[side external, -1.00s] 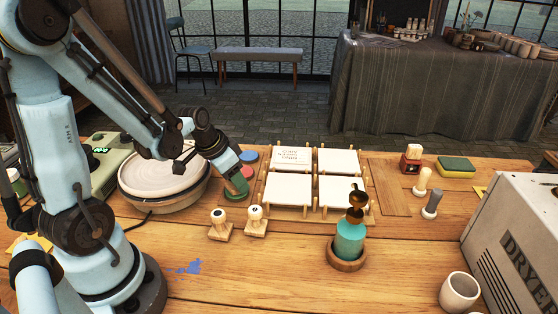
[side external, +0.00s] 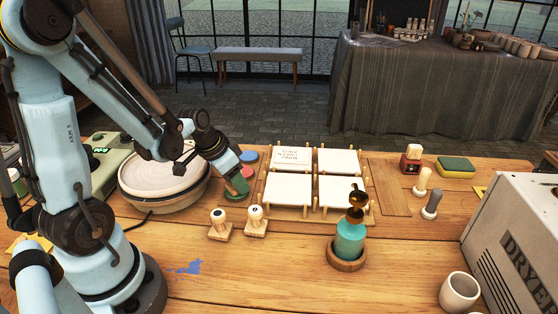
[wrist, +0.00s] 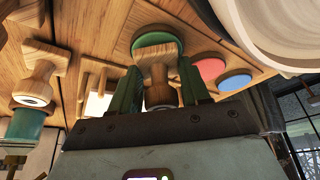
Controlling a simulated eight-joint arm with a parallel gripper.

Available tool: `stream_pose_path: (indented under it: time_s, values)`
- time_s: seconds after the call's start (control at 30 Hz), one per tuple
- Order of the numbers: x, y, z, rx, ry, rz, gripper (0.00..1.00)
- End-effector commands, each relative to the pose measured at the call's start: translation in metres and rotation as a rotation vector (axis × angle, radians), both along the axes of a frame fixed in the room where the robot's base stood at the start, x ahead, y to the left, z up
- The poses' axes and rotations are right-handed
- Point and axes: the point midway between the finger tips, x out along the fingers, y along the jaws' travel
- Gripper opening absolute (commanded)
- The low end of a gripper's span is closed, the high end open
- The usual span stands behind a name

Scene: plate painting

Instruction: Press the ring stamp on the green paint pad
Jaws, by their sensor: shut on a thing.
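My gripper (side external: 238,184) is low over the green paint pad (side external: 232,197), left of the white plates. In the wrist view, my gripper (wrist: 158,92) is shut on a wooden stamp (wrist: 157,54), with one green finger on each side of its handle. The stamp's wide wooden base is face down at the green pad (wrist: 150,32), which shows around it. The base looks to be at or just above the pad; I cannot tell whether it touches. The stamp's face is hidden, and the fingers hide most of the stamp in the side view.
A red pad (side external: 246,171) and a blue pad (side external: 249,156) lie just behind. Two wooden stamps (side external: 219,226) (side external: 255,222) stand in front. White plates (side external: 288,188) sit in a wooden rack to the right. A round basin (side external: 160,200) is close on the left.

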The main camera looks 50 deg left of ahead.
Motion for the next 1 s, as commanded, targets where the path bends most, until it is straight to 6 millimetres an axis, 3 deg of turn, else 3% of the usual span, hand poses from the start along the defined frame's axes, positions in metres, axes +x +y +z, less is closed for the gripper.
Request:
stream_pose_path:
  time_s: [0.27,1.0]
  values:
    - [-0.001,0.0,0.003,0.001,0.003,-0.001,0.26]
    - [0.0,0.0,0.056,0.0,0.001,0.0,0.26]
